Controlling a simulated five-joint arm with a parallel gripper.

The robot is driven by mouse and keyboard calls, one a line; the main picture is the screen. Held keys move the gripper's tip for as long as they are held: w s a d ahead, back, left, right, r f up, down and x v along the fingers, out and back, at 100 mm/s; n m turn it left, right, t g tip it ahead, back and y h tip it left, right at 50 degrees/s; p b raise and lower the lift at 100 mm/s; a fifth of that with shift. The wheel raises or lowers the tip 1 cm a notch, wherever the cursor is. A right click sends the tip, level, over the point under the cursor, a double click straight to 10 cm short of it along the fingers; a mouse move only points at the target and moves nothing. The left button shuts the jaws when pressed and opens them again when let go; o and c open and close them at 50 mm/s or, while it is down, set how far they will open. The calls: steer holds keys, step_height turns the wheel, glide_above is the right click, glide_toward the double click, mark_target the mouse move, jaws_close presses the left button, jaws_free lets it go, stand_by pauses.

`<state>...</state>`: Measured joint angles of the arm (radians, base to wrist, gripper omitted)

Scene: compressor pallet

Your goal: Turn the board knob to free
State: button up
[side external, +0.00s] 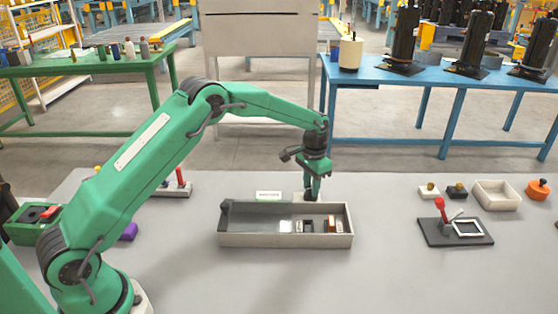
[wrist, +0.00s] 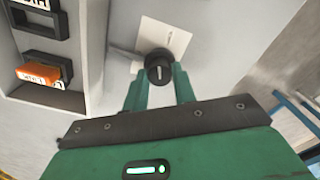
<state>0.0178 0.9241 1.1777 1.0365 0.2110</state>
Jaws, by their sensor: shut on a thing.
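The board knob (wrist: 158,68) is black and round with a pale pointer line on its face, in the wrist view. The line stands roughly upright in that picture. The knob sits on a white plate (wrist: 172,38), whose markings I cannot read. My gripper (wrist: 160,80) has its two green fingers on either side of the knob, shut on it. In the side external view my gripper (side external: 311,191) points down just behind the long grey box (side external: 268,240). There the knob is mostly hidden by the fingers.
Beside the knob in the wrist view are an orange rocker switch (wrist: 40,74) and a black-framed slot (wrist: 40,22). On the right of the table are a pale tray (side external: 497,195), an orange round object (side external: 538,189) and a black plate (side external: 440,239) with a red-topped lever. The front table area is clear.

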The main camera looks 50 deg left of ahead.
steer(key=n, duration=1.3)
steer(key=shift+d, duration=0.1)
steer(key=shift+n, duration=0.3)
steer(key=o, duration=1)
steer(key=shift+r, duration=0.1)
step_height(320, 180, up, 7)
steer(key=shift+w+r, duration=0.1)
steer(key=shift+r, duration=0.25)
